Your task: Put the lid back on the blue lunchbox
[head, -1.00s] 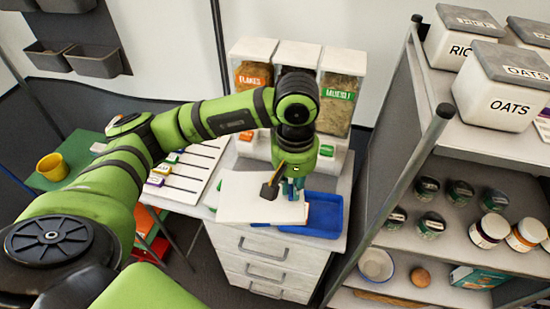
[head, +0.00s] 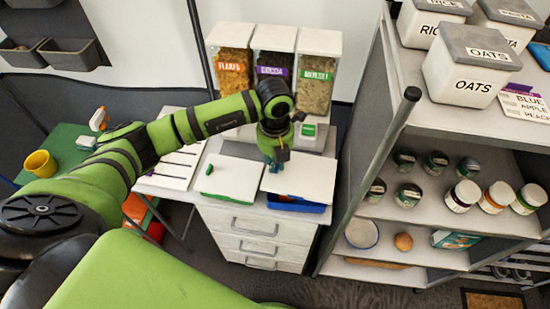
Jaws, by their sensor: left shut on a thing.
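The blue lunchbox (head: 297,207) stands on the white counter above the drawers, at the counter's right front. A flat white lid (head: 305,178) lies over it and covers most of its opening. Blue shows below the lid's front edge. I cannot tell whether the lid rests on the rim or hangs just above it. My left gripper (head: 274,166) points down at the lid's left edge and is shut on it. My right gripper is not in view.
A white-topped box with a green rim (head: 228,180) stands close to the left. Cereal dispensers (head: 275,62) stand behind. A shelf rack (head: 410,190) with jars and canisters rises on the right, its post near the counter. A yellow cup (head: 40,163) sits on a green table at far left.

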